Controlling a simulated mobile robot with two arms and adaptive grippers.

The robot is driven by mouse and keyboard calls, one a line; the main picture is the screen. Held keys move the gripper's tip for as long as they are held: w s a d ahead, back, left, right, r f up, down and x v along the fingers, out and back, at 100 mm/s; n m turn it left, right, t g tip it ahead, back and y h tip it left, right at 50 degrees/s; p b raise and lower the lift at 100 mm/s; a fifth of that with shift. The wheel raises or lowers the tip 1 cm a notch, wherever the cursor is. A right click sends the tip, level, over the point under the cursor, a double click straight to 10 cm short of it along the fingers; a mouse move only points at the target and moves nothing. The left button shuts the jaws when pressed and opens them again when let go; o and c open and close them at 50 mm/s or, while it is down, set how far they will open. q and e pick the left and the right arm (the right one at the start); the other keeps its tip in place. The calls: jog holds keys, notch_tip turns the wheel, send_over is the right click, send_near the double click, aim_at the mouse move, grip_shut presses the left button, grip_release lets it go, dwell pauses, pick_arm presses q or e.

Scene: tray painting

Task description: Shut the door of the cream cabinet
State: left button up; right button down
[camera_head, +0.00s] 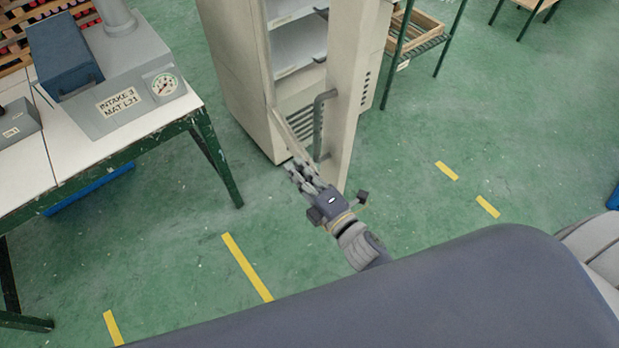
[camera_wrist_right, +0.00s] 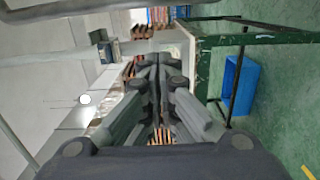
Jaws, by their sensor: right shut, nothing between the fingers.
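The cream cabinet (camera_head: 231,58) stands at the top middle of the head view, with pale shelves inside. Its door (camera_head: 353,85) is open and swung out toward me, with a grey bar handle (camera_head: 319,125) on its face. My right gripper (camera_head: 293,170) is shut and empty, at the foot of the door in the picture, just below the handle. I cannot tell whether it touches the door. In the right wrist view its fingers (camera_wrist_right: 158,75) are together with nothing between them. My left gripper is not in view.
A white table with green legs (camera_head: 150,128) stands at the left, bearing a grey intake unit with a gauge (camera_head: 164,84). A rack with a wooden tray (camera_head: 416,36) stands right of the cabinet. A blue bin (camera_wrist_right: 240,85) is under the table. Green floor with yellow marks is clear in front.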

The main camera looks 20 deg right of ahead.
jog(key=shift+w+d+p, duration=0.45)
jog(key=shift+w+d, duration=0.15)
jog(key=shift+d, duration=0.25)
jog(key=shift+w+d+p, duration=0.45)
jog(key=shift+w+d, duration=0.1)
jog(key=shift+d, duration=0.25)
